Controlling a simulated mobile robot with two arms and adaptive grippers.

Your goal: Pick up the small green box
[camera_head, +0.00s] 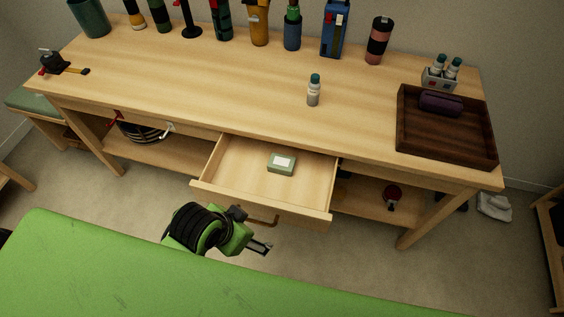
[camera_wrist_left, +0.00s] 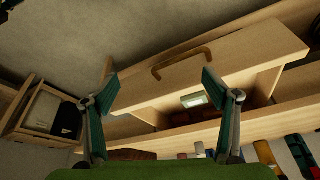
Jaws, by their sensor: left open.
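The small green box (camera_head: 282,163) has a white label on top and lies in the open drawer (camera_head: 235,165) of the wooden workbench, near the drawer's middle. It also shows in the left wrist view (camera_wrist_left: 193,100), beyond the drawer front and close to the right finger. My left gripper (camera_head: 261,248) is in front of the drawer and apart from the box, near the drawer handle. In the left wrist view (camera_wrist_left: 160,86) its two fingers are spread with nothing between them. My right gripper is in neither view.
The drawer front with its curved handle (camera_wrist_left: 182,62) stands between my left gripper and the box. On the workbench (camera_head: 210,80) are a small bottle (camera_head: 313,92), a dark wooden tray (camera_head: 402,130) and several tools and containers along the back. The drawer around the box is empty.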

